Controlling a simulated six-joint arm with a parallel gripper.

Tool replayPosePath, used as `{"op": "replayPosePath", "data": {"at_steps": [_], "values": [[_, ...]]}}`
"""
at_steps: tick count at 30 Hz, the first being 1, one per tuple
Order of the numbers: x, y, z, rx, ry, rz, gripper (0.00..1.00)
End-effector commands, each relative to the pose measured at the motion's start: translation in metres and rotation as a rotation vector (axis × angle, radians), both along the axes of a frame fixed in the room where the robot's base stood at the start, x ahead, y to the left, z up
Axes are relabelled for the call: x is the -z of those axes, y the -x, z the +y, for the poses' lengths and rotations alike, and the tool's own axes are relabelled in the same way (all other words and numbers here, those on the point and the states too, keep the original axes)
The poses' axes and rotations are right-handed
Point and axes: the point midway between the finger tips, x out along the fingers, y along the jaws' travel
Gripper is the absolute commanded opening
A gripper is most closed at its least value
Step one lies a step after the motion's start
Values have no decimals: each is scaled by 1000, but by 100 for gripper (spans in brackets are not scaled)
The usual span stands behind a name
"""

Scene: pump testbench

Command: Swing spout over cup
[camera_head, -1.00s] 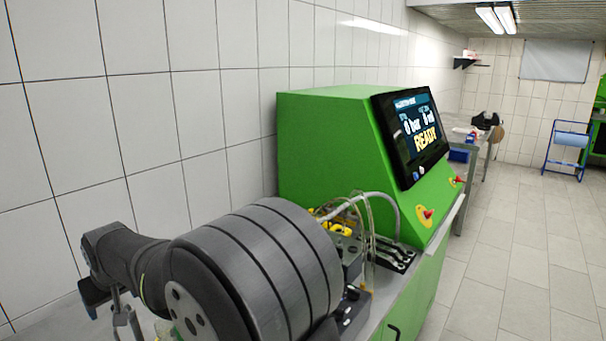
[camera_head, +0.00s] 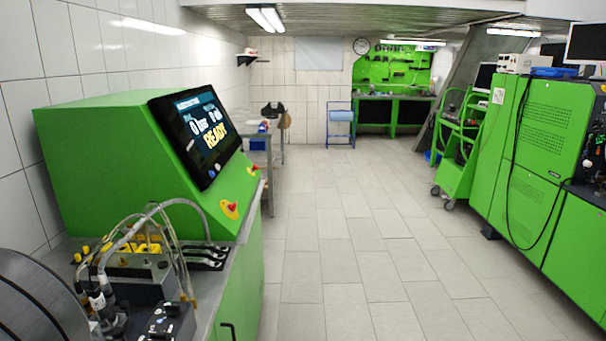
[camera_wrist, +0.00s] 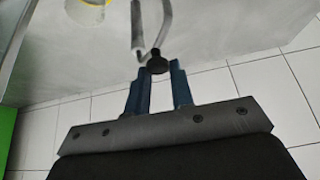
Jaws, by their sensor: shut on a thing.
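In the wrist view, my gripper (camera_wrist: 160,75) shows two blue fingers, shut on a dark round knob (camera_wrist: 157,63). The knob is at the bent end of a thin grey metal tube, which looks like the spout (camera_wrist: 138,25). A white-rimmed round thing with yellow inside, seemingly the cup (camera_wrist: 88,11), is at the top left, cut off by the frame edge. In this view it lies to the left of the spout, with a gap between them. My gripper is not in the head view, and neither spout nor cup can be made out there.
The green testbench (camera_head: 105,150) has a screen (camera_head: 200,133) reading READY. Hoses and fittings (camera_head: 140,245) crowd the bench top in front of it. The floor aisle (camera_head: 340,230) is clear.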

Motion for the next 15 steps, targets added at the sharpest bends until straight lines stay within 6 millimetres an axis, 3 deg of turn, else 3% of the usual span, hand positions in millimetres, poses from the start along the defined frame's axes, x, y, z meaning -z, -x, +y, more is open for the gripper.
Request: {"op": "replayPosePath", "data": {"at_steps": [15], "values": [[0,-10,-8,1,1,0,12]]}}
